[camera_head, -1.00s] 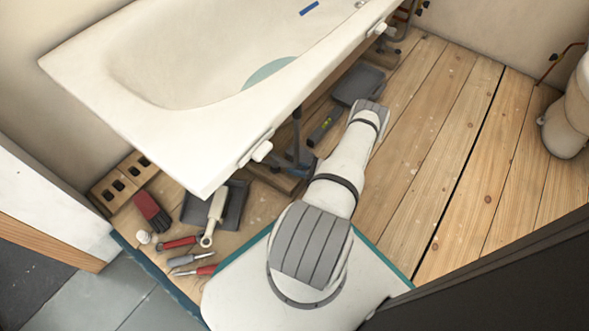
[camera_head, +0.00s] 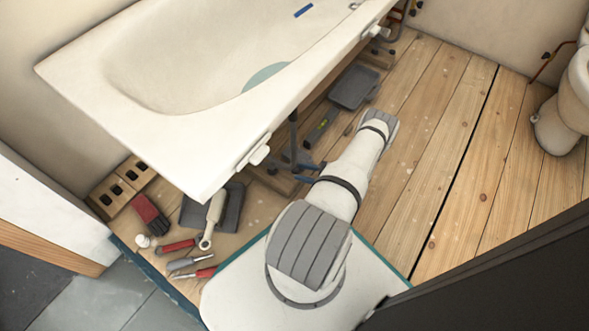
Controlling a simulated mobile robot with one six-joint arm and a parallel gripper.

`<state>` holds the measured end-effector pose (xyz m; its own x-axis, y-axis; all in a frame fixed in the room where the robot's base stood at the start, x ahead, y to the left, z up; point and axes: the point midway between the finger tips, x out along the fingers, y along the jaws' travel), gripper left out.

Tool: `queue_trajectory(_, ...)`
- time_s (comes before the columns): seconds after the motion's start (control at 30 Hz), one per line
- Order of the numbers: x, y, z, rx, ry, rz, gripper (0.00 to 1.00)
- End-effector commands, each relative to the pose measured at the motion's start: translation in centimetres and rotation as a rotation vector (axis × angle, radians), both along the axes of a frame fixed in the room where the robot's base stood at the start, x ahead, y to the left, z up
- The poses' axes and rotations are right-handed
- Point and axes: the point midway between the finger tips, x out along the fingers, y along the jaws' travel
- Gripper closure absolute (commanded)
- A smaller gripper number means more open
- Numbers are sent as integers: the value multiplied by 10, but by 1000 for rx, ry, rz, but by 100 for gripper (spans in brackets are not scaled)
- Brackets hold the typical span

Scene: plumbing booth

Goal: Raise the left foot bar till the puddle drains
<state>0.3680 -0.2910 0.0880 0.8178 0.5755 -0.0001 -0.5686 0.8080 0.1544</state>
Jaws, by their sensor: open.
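The white bath (camera_head: 200,130) spans the upper left. A pale teal puddle (camera_head: 268,76) lies inside it, partly cut off from view by the near rim. Under the near end of the bath, a dark upright leg of the left foot bar (camera_head: 293,132) shows, with dark and blue parts at its base (camera_head: 304,163). The bath rim hides most of the bar. My arm reaches up the floor to the right of it.
Bare floorboards (camera_head: 440,150) are clear to the right, up to a white toilet (camera_head: 560,125). A grey tray (camera_head: 354,88) and a spirit level (camera_head: 322,126) lie along the bath.

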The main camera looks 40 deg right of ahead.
Motion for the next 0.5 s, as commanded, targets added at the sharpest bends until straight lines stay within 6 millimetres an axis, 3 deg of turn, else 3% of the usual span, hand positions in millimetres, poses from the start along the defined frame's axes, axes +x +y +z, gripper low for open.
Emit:
queue_trajectory(0.2, -22, -15, 0, -1, 1, -1, 54)
queue_trajectory(0.5, -25, -17, -1, 0, 1, 2, 54)
